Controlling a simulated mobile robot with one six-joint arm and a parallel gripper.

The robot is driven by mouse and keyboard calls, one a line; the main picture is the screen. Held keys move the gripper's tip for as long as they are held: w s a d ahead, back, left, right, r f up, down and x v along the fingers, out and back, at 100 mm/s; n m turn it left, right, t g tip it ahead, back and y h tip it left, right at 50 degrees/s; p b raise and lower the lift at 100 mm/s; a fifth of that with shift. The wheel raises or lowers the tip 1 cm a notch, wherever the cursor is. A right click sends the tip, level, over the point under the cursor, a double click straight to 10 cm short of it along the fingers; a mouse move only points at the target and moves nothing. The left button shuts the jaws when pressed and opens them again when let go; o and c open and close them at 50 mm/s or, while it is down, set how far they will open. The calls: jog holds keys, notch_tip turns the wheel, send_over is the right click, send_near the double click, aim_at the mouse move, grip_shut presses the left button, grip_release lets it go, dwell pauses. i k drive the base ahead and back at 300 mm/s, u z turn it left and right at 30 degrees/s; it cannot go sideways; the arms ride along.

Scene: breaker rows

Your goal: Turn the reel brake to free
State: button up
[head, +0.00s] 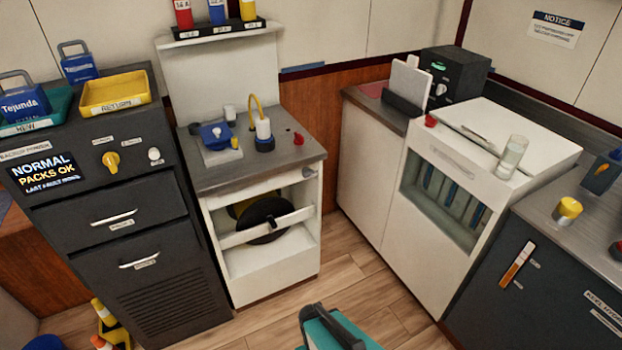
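A dark reel (265,219) with a yellow part beside it sits in the open front of the white middle cabinet (262,267), behind a white crossbar. A small grey knob or lever (309,172) is on the cabinet's upper right front. A small red handle (298,138) stands on its grey top. I cannot read a label that tells which of these is the reel brake, nor its setting. A teal part with a dark top shows at the bottom edge; it seems to be mine. I cannot make out my gripper's fingers.
Left is a dark cabinet (120,220) with a yellow knob (111,161) and drawers. Right are a white case (470,190) with a glass (511,157) on top, and a dark cabinet with an orange-and-white lever (517,265). Wood floor (345,280) lies open between.

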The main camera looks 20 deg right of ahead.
aim_at(306, 172)
jog(key=u, duration=0.15)
jog(key=k, duration=0.45)
jog(key=u, duration=1.05)
jog(key=k, duration=1)
jog(key=u, duration=0.8)
jog(key=i, duration=1.05)
jog(key=z, duration=0.5)
jog(key=i, duration=0.65)
jog(key=z, duration=0.95)
jog(key=i, duration=0.55)
jog(key=z, duration=0.15)
